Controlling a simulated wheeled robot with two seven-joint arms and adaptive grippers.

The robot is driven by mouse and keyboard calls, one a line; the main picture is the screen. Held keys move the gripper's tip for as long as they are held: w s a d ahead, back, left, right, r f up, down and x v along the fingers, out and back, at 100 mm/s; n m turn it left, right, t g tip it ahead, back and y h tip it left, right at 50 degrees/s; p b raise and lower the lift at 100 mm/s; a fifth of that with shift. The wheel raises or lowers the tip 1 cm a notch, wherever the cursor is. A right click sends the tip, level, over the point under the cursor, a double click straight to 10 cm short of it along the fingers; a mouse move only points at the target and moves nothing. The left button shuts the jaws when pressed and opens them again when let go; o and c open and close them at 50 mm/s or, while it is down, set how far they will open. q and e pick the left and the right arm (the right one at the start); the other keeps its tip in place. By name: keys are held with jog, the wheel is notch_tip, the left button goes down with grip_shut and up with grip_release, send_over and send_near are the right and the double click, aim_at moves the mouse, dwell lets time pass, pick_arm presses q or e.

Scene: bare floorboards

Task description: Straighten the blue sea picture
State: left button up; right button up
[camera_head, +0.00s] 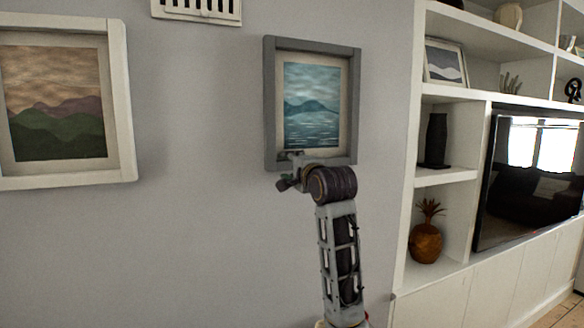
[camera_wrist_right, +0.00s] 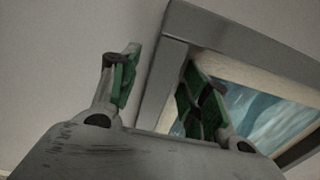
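The blue sea picture (camera_head: 313,104) hangs on the grey wall in a grey frame (camera_head: 270,110). Its edges converge to the right in the head view, so any small tilt is hard to judge. My right gripper (camera_head: 288,168) is at the frame's lower left corner, partly hidden behind my own wrist. In the right wrist view my right gripper (camera_wrist_right: 160,88) is open, its green-padded fingers on either side of a frame side (camera_wrist_right: 160,75). A gap shows between the left finger and the frame; contact at the other finger is unclear. My left gripper is out of view.
A picture of green hills (camera_head: 58,132) in a white frame hangs to the left. White shelves (camera_head: 445,178) with a pineapple ornament (camera_head: 426,240) and a television (camera_head: 530,180) stand to the right. The wall between the pictures is clear.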

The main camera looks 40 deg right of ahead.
jog(key=v, duration=0.7)
jog(key=shift+s, duration=0.25)
dwell(0.5)
dwell(0.3)
dwell(0.3)
